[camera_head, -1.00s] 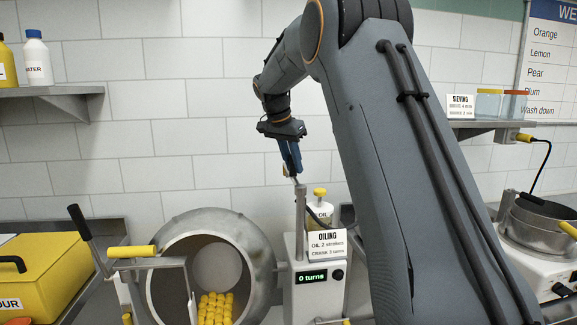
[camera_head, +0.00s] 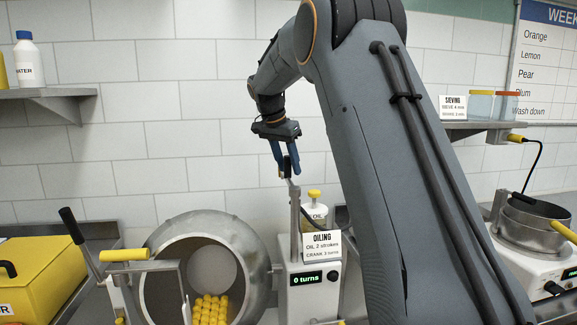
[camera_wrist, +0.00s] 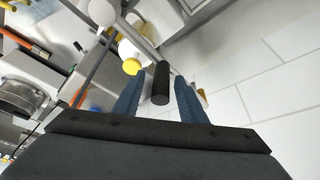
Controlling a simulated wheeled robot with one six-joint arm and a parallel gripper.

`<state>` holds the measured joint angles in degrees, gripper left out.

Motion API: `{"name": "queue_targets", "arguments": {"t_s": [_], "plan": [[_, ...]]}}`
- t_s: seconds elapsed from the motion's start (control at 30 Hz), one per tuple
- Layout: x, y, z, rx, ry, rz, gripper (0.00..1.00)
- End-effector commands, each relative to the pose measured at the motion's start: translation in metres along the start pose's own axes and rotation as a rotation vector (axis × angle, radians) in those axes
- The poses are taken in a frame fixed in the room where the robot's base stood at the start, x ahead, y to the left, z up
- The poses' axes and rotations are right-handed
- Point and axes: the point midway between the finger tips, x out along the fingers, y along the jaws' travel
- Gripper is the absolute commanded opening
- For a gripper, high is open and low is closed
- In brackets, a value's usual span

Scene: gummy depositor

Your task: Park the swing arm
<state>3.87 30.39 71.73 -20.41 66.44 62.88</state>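The oiling station (camera_head: 296,280) has an upright metal post (camera_head: 295,225) with a thin rod topped by a black handle (camera_head: 288,167). I take this to be the swing arm, but cannot be sure. My gripper (camera_head: 281,174) is above the post, with its two blue fingers pointing down and apart. In the wrist view the black handle (camera_wrist: 160,83) shows between the spread fingertips of my gripper (camera_wrist: 159,78), with gaps on both sides. I cannot tell how deep it sits between them. The rod's lower end is partly hidden.
A tilted metal drum (camera_head: 228,230) holding yellow pieces stands left of the station, with a yellow-handled crank (camera_head: 125,254). A yellow-capped oil bottle (camera_head: 315,212) stands close behind the post. A sieve machine (camera_head: 535,230) is at right. Shelves flank the wall.

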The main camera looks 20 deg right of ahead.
Motion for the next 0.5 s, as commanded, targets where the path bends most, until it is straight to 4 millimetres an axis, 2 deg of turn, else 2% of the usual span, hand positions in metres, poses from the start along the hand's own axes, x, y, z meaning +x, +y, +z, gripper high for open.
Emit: {"name": "queue_targets", "arguments": {"t_s": [0.3,0.5], "plan": [[-0.046,-0.001,0.0,0.001,0.003,-0.004,0.38],[-0.069,0.0,-0.001,0.001,0.001,-0.001,0.38]]}}
